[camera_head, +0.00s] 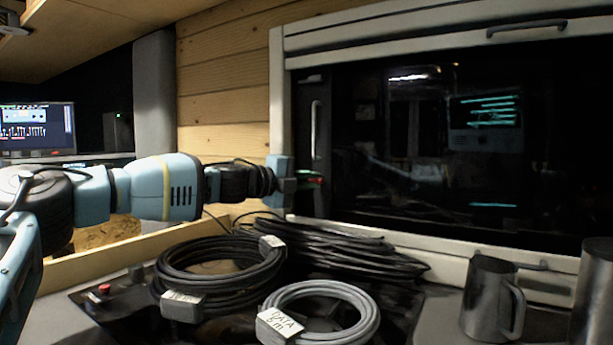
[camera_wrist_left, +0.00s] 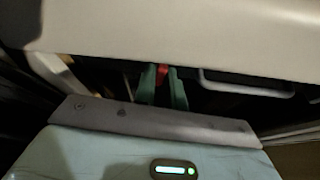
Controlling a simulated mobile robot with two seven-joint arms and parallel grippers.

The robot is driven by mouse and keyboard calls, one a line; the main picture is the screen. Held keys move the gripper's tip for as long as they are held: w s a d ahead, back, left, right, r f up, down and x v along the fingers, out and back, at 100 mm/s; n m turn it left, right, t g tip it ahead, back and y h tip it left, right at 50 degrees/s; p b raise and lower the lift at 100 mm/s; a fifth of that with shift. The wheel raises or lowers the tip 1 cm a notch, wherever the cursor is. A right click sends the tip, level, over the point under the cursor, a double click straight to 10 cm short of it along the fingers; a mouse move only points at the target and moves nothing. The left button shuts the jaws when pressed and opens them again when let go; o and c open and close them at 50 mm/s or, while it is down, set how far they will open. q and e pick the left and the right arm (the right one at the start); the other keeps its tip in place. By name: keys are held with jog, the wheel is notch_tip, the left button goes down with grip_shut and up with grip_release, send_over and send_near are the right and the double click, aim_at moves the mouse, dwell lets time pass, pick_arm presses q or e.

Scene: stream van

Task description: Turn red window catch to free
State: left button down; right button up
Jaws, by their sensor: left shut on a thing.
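The red window catch (camera_wrist_left: 162,71) shows as a small red piece between the green fingers of my left gripper (camera_wrist_left: 163,88) in the left wrist view. In the head view my left gripper (camera_head: 316,179) reaches from the left to the lower left part of the dark window (camera_head: 440,150). Its fingers are shut on the catch, and only a bit of red shows at their tips. The fingers and gripper body hide most of the catch, so its angle cannot be told. My right gripper is not in view.
Coiled black cables (camera_head: 220,275) and a grey cable coil (camera_head: 320,312) with tags lie on the counter below my left arm. A metal mug (camera_head: 488,298) stands at the right. A wooden ledge (camera_head: 95,272) runs at the left. A pale window frame (camera_head: 281,100) borders the glass.

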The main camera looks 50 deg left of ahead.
pick_arm(q)
jog(key=m+g+y+p, duration=0.1)
jog(key=m+y+p, duration=0.1)
jog(key=m+p, duration=0.2)
jog(key=m+g+y+p, duration=0.2)
jog(key=m+p, duration=0.2)
jog(key=p, duration=0.1)
jog(key=d+r+m+g+y+p, duration=0.1)
jog(key=m+p, duration=0.3)
jog(key=p, duration=0.1)
jog(key=shift+w+y, duration=0.15)
jog(key=shift+y, duration=0.25)
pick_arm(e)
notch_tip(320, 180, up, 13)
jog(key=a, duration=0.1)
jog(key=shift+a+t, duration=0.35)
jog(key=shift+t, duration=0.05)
pick_arm(q)
jog(key=shift+f, duration=0.1)
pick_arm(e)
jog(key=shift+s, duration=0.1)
pick_arm(q)
jog(key=c, duration=1.5)
grip_release()
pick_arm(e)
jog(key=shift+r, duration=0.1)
